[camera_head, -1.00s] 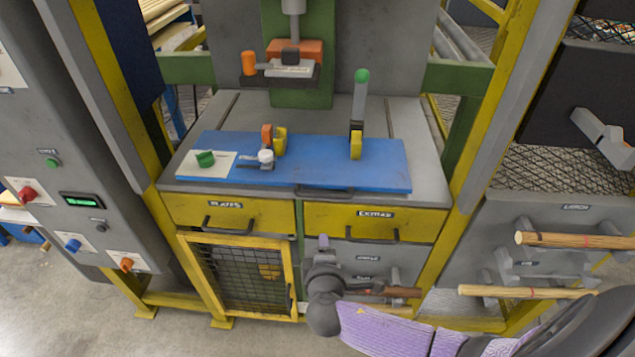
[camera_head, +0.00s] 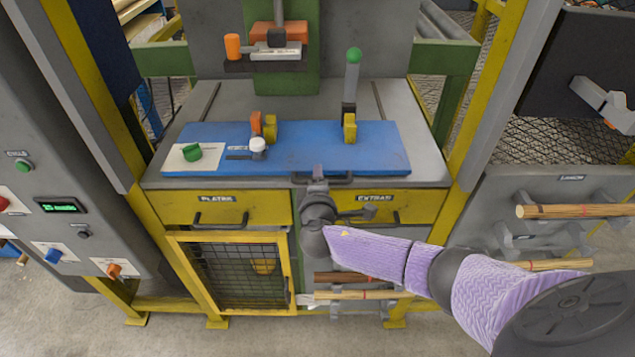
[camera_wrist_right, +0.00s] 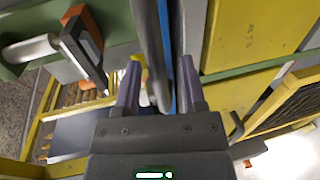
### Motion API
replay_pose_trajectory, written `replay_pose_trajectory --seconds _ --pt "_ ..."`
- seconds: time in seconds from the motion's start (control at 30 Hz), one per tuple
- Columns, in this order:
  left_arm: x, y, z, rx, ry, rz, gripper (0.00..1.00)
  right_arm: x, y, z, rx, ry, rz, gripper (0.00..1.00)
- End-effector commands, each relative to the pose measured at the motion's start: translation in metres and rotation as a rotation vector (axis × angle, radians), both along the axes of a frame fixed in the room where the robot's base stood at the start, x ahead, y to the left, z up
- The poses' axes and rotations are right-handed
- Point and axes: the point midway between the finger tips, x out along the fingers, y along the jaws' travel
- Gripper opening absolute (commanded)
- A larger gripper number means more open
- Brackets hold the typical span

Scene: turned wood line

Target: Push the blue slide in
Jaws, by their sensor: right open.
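The blue slide (camera_head: 300,152) is a flat blue plate lying on the grey machine bench. A dark bar handle (camera_head: 341,181) runs along its front edge. My right gripper (camera_head: 318,172) is at the slide's front, by the left end of that handle. In the right wrist view my right gripper (camera_wrist_right: 161,65) is open, and the dark bar (camera_wrist_right: 149,40) and the slide's blue edge (camera_wrist_right: 167,40) appear between its fingers. I cannot tell whether a finger touches the handle. My left gripper is not in view.
A green-knobbed lever (camera_head: 352,75) and an orange-and-yellow clamp (camera_head: 265,127) stand at the slide. A press (camera_head: 283,60) is behind. Yellow drawers (camera_head: 227,207) are below the bench front. A grey control panel (camera_head: 50,170) stands at the left, and a rack with wooden rods (camera_head: 570,211) at the right.

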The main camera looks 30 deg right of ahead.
Motion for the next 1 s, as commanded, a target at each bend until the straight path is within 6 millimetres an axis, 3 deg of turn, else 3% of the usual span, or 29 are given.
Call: replay_pose_trajectory --seconds 0.07,0.33,1.0 --pt "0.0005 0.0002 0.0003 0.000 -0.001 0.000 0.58 -0.0002 0.0002 0.0003 0.000 0.000 0.000 0.53" --pt "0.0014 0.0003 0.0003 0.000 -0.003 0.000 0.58 -0.0003 0.0003 0.0002 0.000 0.000 0.000 0.00" --pt "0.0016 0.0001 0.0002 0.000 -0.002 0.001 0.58 -0.0006 0.0005 -0.0004 0.001 0.001 0.000 0.00"
